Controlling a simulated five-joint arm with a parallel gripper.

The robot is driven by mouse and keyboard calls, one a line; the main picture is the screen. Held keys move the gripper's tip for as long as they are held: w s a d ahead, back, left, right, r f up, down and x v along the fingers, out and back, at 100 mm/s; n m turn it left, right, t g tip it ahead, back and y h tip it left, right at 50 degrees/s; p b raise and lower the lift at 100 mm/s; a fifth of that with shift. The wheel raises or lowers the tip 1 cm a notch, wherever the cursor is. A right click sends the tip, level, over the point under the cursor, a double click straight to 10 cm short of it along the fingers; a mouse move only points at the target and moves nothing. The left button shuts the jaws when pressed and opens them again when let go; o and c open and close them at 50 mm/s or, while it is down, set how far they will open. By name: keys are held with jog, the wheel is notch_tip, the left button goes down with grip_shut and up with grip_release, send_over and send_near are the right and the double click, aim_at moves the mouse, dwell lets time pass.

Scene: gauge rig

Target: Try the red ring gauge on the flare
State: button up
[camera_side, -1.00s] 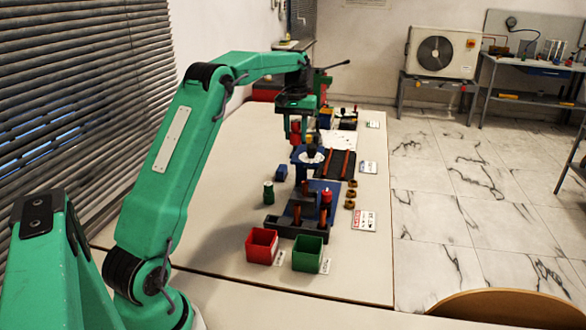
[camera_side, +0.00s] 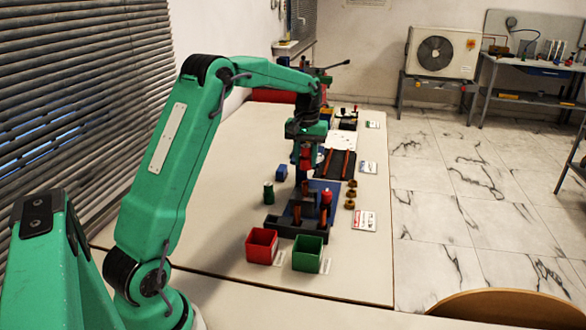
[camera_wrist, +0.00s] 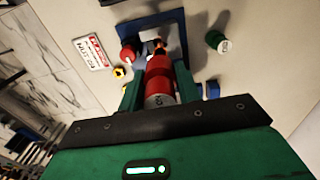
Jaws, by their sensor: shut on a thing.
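My gripper (camera_side: 306,158) is shut on a red cylindrical gauge (camera_wrist: 160,72). The gauge has a pale, marked end and lies between the two fingers in the wrist view. It also shows as a red patch in the side view (camera_side: 305,153). A dark blue fixture (camera_side: 278,224) with copper-coloured upright pieces (camera_side: 297,212) stands nearer the side camera than my gripper. In the wrist view, a copper-coloured part (camera_wrist: 158,43) shows just beyond the held gauge, over the fixture's blue base (camera_wrist: 175,28). I cannot tell whether they touch. The gauge partly hides the fixture there.
A red-topped post (camera_side: 327,197) stands on the fixture's right. A green cylinder (camera_side: 268,191) and blue block (camera_side: 281,173) are to its left. Red (camera_side: 261,246) and green (camera_side: 308,254) bins stand in front. Brass nuts (camera_side: 350,191) and a card (camera_side: 364,220) lie right.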

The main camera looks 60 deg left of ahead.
aim_at(305, 183)
jog(key=shift+f, duration=0.45)
jog(key=shift+f, duration=0.7)
jog(key=shift+f, duration=0.7)
jog(key=shift+f, duration=0.35)
jog(key=shift+f, duration=0.35)
dwell(1.7)
jog(key=shift+r, duration=0.15)
jog(key=shift+r, duration=2.85)
jog(key=shift+d, duration=0.1)
